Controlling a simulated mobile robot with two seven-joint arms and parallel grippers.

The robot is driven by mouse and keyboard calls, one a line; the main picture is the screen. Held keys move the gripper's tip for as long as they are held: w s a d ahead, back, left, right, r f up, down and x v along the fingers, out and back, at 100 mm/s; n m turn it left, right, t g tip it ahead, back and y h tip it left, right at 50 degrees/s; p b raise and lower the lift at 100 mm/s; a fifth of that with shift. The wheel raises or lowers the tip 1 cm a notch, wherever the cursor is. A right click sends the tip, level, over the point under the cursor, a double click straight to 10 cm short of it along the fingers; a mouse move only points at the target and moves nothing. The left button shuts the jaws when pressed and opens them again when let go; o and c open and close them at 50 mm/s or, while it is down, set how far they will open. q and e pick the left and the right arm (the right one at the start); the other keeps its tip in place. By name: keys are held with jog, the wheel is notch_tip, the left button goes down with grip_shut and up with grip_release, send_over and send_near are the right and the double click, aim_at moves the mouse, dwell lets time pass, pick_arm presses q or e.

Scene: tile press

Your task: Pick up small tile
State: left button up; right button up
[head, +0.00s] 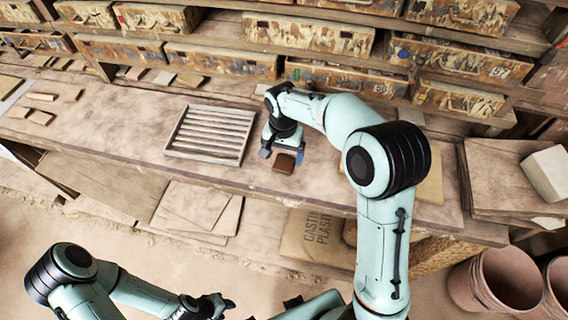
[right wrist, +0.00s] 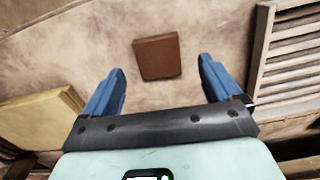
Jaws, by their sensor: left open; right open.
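The small tile (head: 285,163) is a reddish-brown square lying flat on the workbench (head: 330,170), to the right of the slatted rack. In the right wrist view the small tile (right wrist: 157,57) lies beyond and between the fingers, touching neither. My right gripper (head: 281,152) is open and empty just above the tile; its blue fingers also show in the right wrist view (right wrist: 160,85). My left gripper (head: 215,305) is low at the bottom of the head view, away from the bench, with nothing seen in it.
The slatted rack (head: 211,133) lies left of the tile. A yellowish slab (head: 428,186) lies right of it, partly behind my right arm. Several small tiles (head: 41,117) lie at the bench's far left. Shelves of drawers (head: 220,60) line the back. Bare bench surrounds the tile.

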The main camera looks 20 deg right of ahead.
aim_at(284, 163)
notch_tip(284, 163, down, 4)
jog(key=shift+d+r, duration=0.15)
jog(key=shift+r, duration=0.05)
jog(key=c, duration=1.2)
jog(key=shift+r, duration=0.15)
